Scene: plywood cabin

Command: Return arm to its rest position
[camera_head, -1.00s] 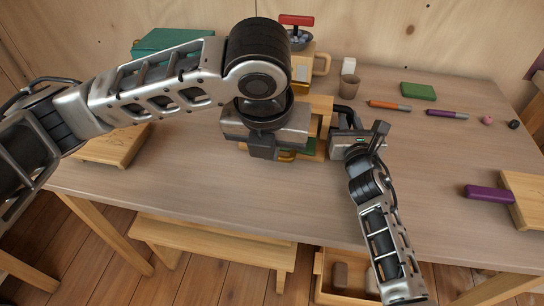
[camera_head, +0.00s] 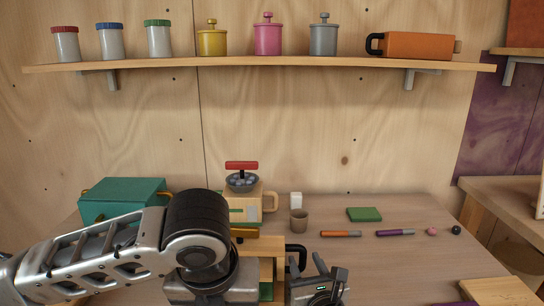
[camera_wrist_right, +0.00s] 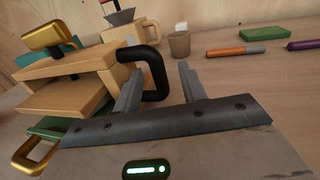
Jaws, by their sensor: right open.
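My right gripper (camera_head: 326,268) is at the bottom edge of the head view, just right of a wooden box-like stand (camera_head: 264,250) with a black handle (camera_head: 296,252). In the right wrist view its two fingers (camera_wrist_right: 159,82) are apart, with nothing held. The black handle (camera_wrist_right: 157,72) shows just beyond and between the fingers; I cannot tell whether they touch it. My left arm comes in from the left in the head view. Its gripper body (camera_head: 212,289) is in front of the stand, and its fingers are cut off below the frame.
A teal box (camera_head: 122,197), a grinder with a red handle (camera_head: 242,203), a brown cup (camera_head: 299,221), a green block (camera_head: 364,214) and markers (camera_head: 341,234) stand or lie on the table (camera_head: 400,265). A shelf (camera_head: 270,62) with jars is above. The table's right middle is fairly clear.

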